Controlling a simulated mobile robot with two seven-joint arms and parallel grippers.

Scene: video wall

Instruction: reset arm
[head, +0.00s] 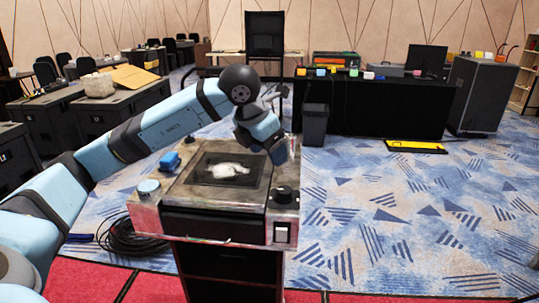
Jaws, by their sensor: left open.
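My left arm comes in from the left and bends at a dark joint near the middle of the head view. My left gripper (278,154) hangs at the end of it, over the back right part of a worn metal machine (145,219). It is open, and I see nothing held in it; its fingers are small and partly hidden by the wrist. A whitish crumpled thing (230,170) lies on the machine's dark top plate, left of the gripper and apart from it. My right gripper is not in view.
A bin (315,125) and a black-draped table (375,105) stand behind.

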